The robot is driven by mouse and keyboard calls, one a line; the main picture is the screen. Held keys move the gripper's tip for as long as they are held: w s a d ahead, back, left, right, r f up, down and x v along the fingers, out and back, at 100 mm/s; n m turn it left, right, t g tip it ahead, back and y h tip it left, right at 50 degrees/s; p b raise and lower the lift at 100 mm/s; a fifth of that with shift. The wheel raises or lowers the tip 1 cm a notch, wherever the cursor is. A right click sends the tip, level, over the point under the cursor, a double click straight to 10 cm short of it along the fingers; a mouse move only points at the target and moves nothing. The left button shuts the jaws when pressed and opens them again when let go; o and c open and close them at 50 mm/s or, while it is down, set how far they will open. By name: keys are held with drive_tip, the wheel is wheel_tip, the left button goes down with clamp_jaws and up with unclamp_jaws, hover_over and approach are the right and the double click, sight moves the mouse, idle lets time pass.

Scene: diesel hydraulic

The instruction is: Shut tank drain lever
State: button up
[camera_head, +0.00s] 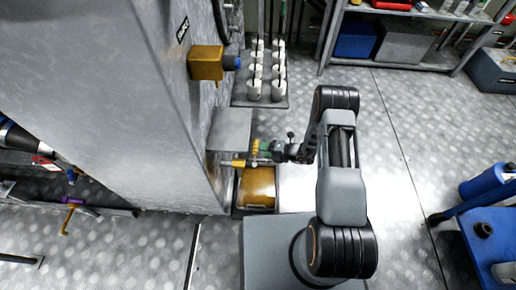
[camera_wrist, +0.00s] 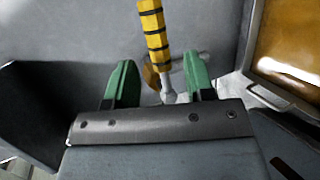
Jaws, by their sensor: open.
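The drain lever has a yellow handle with dark bands (camera_wrist: 154,28) in the wrist view, running down to a bare grey rod. A brass-coloured part (camera_wrist: 150,76) shows behind the rod. In the head view the yellow lever (camera_head: 255,146) is small, by the lower edge of the grey tank (camera_head: 120,100), with a yellow fitting (camera_head: 238,163) beside it. My gripper (camera_wrist: 159,68) is open, its green fingers on either side of the lever, with gaps to both. It also shows in the head view (camera_head: 266,148). Whether the lever touches anything is unclear.
A tray of amber liquid (camera_head: 257,188) stands on the floor just below; its edge shows at the right of the wrist view (camera_wrist: 290,45). A rack with white cups (camera_head: 265,75) stands behind. A blue bench (camera_head: 490,235) is at right. Floor between is clear.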

drive_tip(key=p+v, duration=0.2)
drive_tip(key=v, duration=0.6)
drive_tip(key=shift+d, duration=0.25)
drive_tip(key=shift+s+r, duration=0.1)
drive_tip(key=shift+r, duration=0.05)
drive_tip(key=s+a+r+n+g+h+p, duration=0.1)
drive_tip(key=s+r+n+g+h+p, duration=0.15)
drive_tip(key=r+n+p, duration=1.1)
drive_tip(key=s+a+r+n+g+h+p, duration=0.1)
drive_tip(key=s+a+r+n+g+p, duration=0.4)
drive_tip(key=r, duration=1.7)
drive_tip(key=s+d+r+n+t+h+p, duration=0.2)
drive_tip(key=r+n+h+p, duration=0.1)
drive_tip(key=r+n, duration=0.4)
drive_tip(key=s+d+r+n+t+h+p, duration=0.1)
drive_tip(key=s+d+r+n+h+p, duration=0.2)
drive_tip(key=r+n, duration=0.4)
drive_tip(key=s+d+r+n+t+h+p, duration=0.2)
drive_tip(key=r+n+p, duration=0.3)
drive_tip(key=r, duration=0.9)
drive_tip(key=shift+s+d+n+t+h+p, duration=0.4)
drive_tip(key=shift+s+d+n, duration=0.25)
drive_tip(key=shift+n, duration=0.3)
drive_tip(key=shift+r, duration=0.15)
